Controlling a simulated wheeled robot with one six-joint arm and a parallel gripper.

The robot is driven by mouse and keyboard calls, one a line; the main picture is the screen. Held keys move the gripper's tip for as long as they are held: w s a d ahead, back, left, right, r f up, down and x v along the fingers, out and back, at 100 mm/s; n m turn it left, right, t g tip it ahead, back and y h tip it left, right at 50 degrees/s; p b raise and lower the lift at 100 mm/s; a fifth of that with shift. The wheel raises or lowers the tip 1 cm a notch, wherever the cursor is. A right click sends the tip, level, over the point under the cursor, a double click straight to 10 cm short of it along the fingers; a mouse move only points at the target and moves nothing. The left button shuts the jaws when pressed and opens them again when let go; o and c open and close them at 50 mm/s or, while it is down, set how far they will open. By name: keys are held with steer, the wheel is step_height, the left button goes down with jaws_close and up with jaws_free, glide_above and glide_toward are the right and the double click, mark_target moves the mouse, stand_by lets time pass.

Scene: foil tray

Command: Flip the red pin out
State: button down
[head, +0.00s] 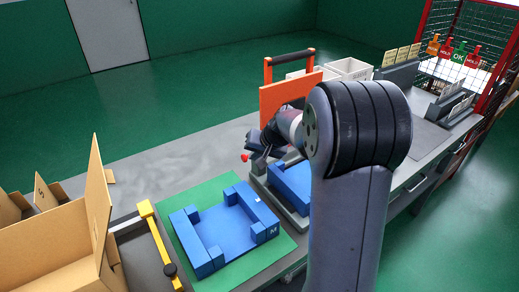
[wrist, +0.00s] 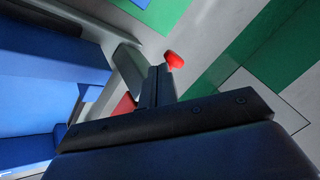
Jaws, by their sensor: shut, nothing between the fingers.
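The red pin (wrist: 174,60) shows as a small red knob just beyond my fingertips in the wrist view. In the head view the red knob (head: 245,157) sticks out at the left of my gripper (head: 259,149). My gripper (wrist: 157,82) is shut, with nothing held between its fingers. I cannot tell whether the fingers touch the pin. The pin's stem is hidden. A blue part (head: 292,183) sits in a grey fixture (head: 275,197) below my gripper, partly hidden by my arm; blue surfaces (wrist: 50,65) fill the left of the wrist view.
A blue tray (head: 222,219) marked M lies on a green mat (head: 183,197) left of the fixture. An orange panel (head: 284,99) with a black-topped handle stands behind my gripper. A yellow bar (head: 158,243) and cardboard boxes (head: 58,238) are at left.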

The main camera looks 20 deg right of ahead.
mark_target(245, 159)
steer(key=shift+a+f, duration=0.1)
stand_by(0.3)
steer(key=a, duration=0.1)
steer(key=s+a, duration=0.1)
steer(key=a, duration=0.1)
steer(key=shift+a+b, duration=0.2)
steer(key=shift+b, duration=0.15)
steer(key=shift+d, duration=0.1)
